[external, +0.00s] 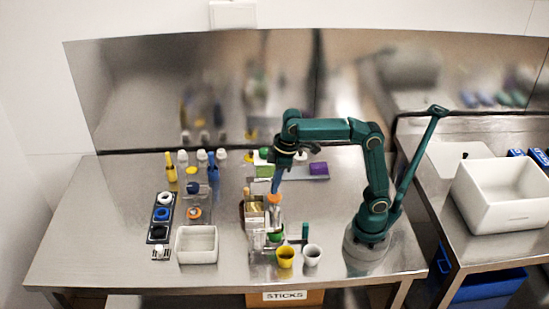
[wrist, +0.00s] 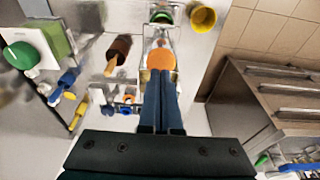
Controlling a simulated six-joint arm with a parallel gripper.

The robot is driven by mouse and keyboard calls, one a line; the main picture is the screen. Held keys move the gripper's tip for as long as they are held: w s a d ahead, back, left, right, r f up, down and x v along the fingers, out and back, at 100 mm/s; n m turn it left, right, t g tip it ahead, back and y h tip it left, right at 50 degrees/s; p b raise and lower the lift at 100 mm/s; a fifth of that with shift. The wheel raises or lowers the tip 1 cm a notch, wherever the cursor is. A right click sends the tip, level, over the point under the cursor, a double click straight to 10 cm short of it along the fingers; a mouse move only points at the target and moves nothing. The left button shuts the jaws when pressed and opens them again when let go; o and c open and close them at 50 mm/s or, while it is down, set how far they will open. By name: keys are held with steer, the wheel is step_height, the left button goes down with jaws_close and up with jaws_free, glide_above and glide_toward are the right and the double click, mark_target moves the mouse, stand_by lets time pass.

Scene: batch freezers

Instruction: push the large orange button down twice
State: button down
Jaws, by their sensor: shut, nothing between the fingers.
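The large orange button (external: 274,199) is a round disc on top of a clear and metal machine near the middle of the table. In the wrist view the button (wrist: 161,58) lies just beyond my fingertips. My gripper (external: 275,190) points down right above the button, its blue fingers shut together and empty. It also shows in the wrist view (wrist: 161,74), where the fingertips overlap the near edge of the button. I cannot tell whether they touch it or how far down the button is.
A yellow cup (external: 285,257) and a white cup (external: 312,255) stand at the front of the machine. A brown bar on a stick (wrist: 119,52) is beside it. A white bin (external: 197,245) and a dark rack (external: 161,217) stand to the left. The table's front left is clear.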

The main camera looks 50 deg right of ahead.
mark_target(275, 196)
steer(key=shift+f, duration=0.2)
steer(key=shift+f, duration=1.65)
steer(key=shift+r, duration=1.85)
